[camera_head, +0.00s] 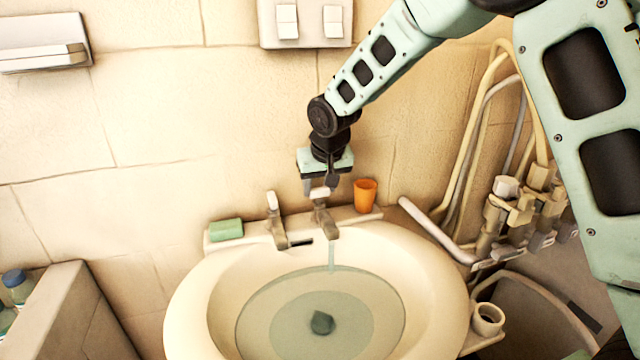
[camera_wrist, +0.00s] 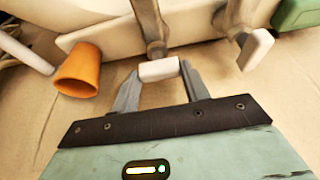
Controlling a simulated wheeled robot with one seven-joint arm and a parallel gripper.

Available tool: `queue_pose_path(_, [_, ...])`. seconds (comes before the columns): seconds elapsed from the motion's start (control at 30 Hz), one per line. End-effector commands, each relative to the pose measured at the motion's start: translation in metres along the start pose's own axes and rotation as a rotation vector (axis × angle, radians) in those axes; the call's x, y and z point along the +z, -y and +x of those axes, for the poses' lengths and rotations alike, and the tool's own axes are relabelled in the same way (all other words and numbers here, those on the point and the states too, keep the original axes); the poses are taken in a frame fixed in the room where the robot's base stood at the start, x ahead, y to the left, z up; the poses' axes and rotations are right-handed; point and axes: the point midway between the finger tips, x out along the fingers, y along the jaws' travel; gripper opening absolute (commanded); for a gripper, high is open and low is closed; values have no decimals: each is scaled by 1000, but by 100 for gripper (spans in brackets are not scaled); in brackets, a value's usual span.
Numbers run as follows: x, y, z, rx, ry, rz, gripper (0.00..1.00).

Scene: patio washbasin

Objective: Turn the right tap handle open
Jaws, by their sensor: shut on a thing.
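The right tap (camera_head: 325,222) stands on the back rim of the washbasin (camera_head: 188,300), and a thin stream of water runs from its spout. Its pale handle (camera_wrist: 158,69) is between my gripper's fingers in the wrist view. My gripper (camera_head: 320,190) comes from above and is shut on this handle; the handle (camera_head: 319,193) is partly hidden by the fingers in the head view. In the wrist view my gripper (camera_wrist: 158,84) has one finger on each side of the handle. The left tap (camera_head: 275,220) stands apart with its pale handle upright.
An orange cup (camera_head: 365,195) stands on the rim close to the right of my gripper. A green soap bar (camera_head: 227,229) lies at the rim's left end. Pipes and valves (camera_head: 520,210) are at the right. The tiled wall (camera_head: 150,150) is close behind.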

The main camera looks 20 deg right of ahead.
Motion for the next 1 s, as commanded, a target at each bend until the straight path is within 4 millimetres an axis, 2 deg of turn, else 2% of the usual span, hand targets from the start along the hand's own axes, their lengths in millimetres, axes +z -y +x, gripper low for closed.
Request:
queue_pose_path(0.07, [-1,0,0,0,-2,-3,23])
queue_pose_path(0.1, [-1,0,0,0,-2,-3,54])
queue_pose_path(0.17, [-1,0,0,0,-2,-2,67])
queue_pose_path(0.43, [0,0,-1,1,-1,-1,67])
queue_pose_path(0.57, [-1,0,-9,1,-3,0,67])
queue_pose_path(0.77, [-1,0,-44,0,-6,0,67])
queue_pose_path(1.0, [-1,0,-102,-1,-7,1,67])
